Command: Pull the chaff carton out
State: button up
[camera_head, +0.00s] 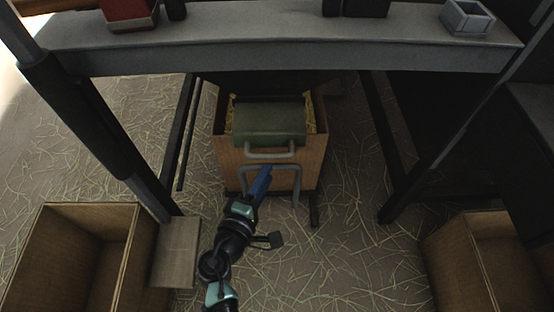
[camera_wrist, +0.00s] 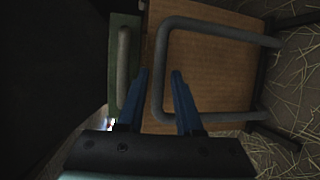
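The chaff carton (camera_head: 228,155) stands on the floor under the bench, its brown front facing me; its front also fills much of the wrist view (camera_wrist: 215,65). A green block (camera_head: 268,122) with its own grey handle (camera_head: 270,154) sits in its top, with yellow straw at both sides. A larger grey U-shaped handle (camera_head: 297,185) is on the carton's front. My gripper (camera_head: 266,170) is at this handle. In the wrist view its blue fingers (camera_wrist: 160,72) are apart, with the handle's crossbar (camera_wrist: 159,85) seen between them. I cannot tell whether they touch it.
The grey bench (camera_head: 290,48) spans above the carton, with dark legs (camera_head: 375,120) on both sides. Open cartons stand at lower left (camera_head: 125,255) and lower right (camera_head: 455,260). Straw-strewn floor (camera_head: 345,260) in front of the carton is clear.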

jog(key=b+x, duration=0.2)
jog(key=x, duration=0.5)
jog(key=shift+b, duration=0.3)
jog(key=shift+w, duration=0.1)
grip_shut()
dwell(0.9)
